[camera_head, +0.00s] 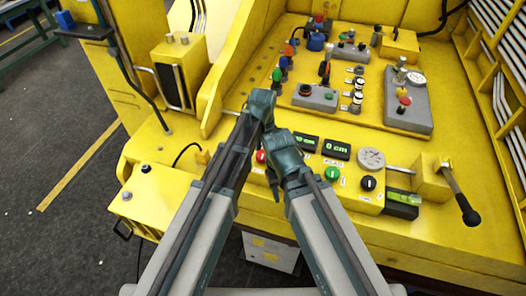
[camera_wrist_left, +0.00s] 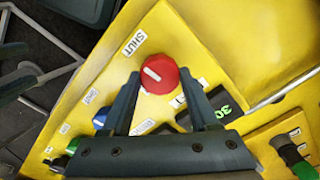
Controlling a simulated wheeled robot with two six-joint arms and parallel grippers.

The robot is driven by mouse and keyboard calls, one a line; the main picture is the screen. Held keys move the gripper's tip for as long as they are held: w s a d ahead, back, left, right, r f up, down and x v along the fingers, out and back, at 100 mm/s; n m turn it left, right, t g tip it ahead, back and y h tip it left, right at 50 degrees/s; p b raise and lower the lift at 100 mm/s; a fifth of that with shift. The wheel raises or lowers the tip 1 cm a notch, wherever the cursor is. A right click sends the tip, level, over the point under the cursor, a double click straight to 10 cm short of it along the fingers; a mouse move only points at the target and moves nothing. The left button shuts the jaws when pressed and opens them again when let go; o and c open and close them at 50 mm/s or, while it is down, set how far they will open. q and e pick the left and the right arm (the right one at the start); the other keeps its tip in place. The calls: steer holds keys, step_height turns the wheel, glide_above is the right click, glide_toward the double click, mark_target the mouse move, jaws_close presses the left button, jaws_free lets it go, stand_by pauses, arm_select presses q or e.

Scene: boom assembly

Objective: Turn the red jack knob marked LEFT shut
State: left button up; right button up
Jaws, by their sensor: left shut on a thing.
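The red knob (camera_head: 261,156) sits on the yellow panel, partly hidden by my arms in the head view. In the left wrist view the red knob (camera_wrist_left: 158,74) is round, with a white bar on its face, and a SHUT label (camera_wrist_left: 133,43) is beside it. My left gripper (camera_wrist_left: 160,80) has one finger on each side of the knob and is shut on it. In the head view the left gripper (camera_head: 266,158) is at the knob, its fingers mostly hidden. My right gripper cannot be made out clearly among the overlapping arm links.
A black-handled lever (camera_head: 459,194) projects at the right. A blue knob (camera_wrist_left: 101,118) is close to the left fingers.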

mark_target(263, 154)
arm_select(q)
steer(key=shift+m, duration=0.6)
steer(key=o, duration=1.4)
step_height(263, 154, up, 14)
steer(key=p, duration=1.3)
steer(key=shift+f+p, duration=0.1)
steer(key=shift+p, duration=0.3)
